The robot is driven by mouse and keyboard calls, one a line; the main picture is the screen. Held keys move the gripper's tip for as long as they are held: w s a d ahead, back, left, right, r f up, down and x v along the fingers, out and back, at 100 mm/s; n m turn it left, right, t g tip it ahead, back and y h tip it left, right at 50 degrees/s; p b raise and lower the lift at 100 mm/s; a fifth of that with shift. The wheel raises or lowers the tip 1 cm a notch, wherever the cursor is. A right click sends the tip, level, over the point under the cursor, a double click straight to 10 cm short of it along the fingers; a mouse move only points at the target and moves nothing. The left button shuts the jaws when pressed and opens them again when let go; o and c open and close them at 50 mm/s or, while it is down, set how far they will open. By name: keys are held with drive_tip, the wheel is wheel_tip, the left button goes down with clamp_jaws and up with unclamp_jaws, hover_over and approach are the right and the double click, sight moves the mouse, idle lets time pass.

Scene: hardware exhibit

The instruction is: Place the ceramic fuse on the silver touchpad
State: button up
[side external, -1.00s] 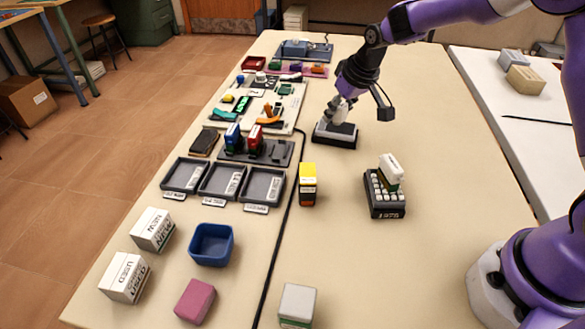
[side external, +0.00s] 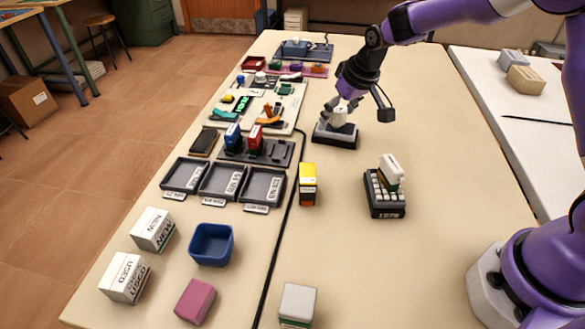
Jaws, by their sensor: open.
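A white piece (side external: 340,116), which looks like the ceramic fuse, stands on the pale top of a dark block at the back centre of the table. This block (side external: 335,140), with a light grey upper surface, looks like the silver touchpad. My gripper (side external: 341,108) is open, pointing down, with its fingers around the upper part of the white piece. The view is too small to tell whether a finger touches it.
A yellow and black block (side external: 308,186) and a dark keyed device (side external: 386,204) with a white-topped piece stand nearer. Three grey trays (side external: 221,182) lie to the left, beside a black cable. A blue bin (side external: 211,245) stands in front. Table right of the block is clear.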

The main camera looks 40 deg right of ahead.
drive_tip(key=v, duration=1.1)
drive_tip(key=s+a+r, duration=0.1)
drive_tip(key=s, duration=0.8)
drive_tip(key=s+a+r+t, duration=0.1)
drive_tip(key=s, duration=0.9)
drive_tip(key=shift+s+a, duration=0.2)
drive_tip(key=shift+a, duration=0.05)
